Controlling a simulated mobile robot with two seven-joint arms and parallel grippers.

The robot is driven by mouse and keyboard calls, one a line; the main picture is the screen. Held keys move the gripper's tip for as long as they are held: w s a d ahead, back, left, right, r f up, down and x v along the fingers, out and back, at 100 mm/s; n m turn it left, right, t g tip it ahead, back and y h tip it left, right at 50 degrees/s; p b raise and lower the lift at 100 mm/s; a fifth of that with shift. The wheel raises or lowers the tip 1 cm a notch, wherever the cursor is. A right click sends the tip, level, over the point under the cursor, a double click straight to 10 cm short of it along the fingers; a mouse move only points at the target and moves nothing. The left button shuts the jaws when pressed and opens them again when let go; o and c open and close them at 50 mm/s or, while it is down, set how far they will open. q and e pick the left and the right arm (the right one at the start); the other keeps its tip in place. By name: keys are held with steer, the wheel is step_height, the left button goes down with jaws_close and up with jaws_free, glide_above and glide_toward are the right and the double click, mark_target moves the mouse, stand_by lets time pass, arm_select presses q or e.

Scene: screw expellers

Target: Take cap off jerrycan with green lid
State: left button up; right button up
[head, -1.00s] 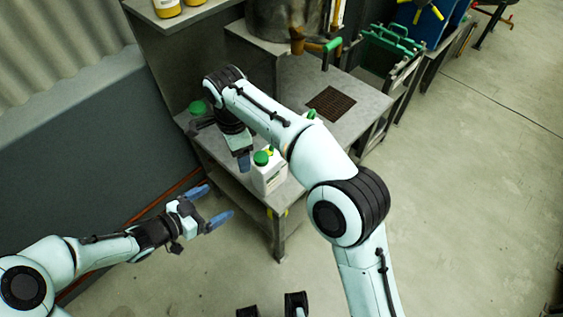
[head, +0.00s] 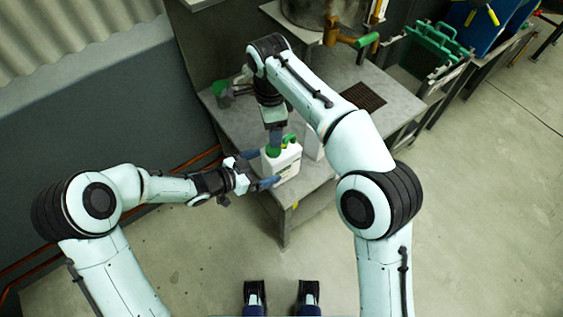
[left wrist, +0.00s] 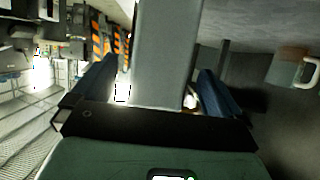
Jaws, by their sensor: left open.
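The white jerrycan (head: 285,164) with a green cap (head: 272,152) stands upright near the table's front corner in the head view. My left gripper (head: 263,168) is open, with one blue finger on either side of the jerrycan's lower body. In the left wrist view a pale upright face, apparently the jerrycan (left wrist: 163,50), stands between its fingers (left wrist: 150,95); I cannot tell whether they touch it. My right gripper (head: 276,140) points down from above, its blue fingertips at the cap. Whether it is open or shut is unclear.
The metal table (head: 232,120) has a second white container (head: 314,142) just behind the jerrycan, partly hidden by my right arm. A drain grate (head: 363,96) and a tap (head: 350,38) are farther back.

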mark_target(281, 158)
arm_select(q)
steer(key=shift+x, duration=2.7)
jaws_close()
arm_select(e)
steer(key=n, duration=0.8)
steer(key=shift+n, duration=0.4)
steer(key=shift+f, duration=4)
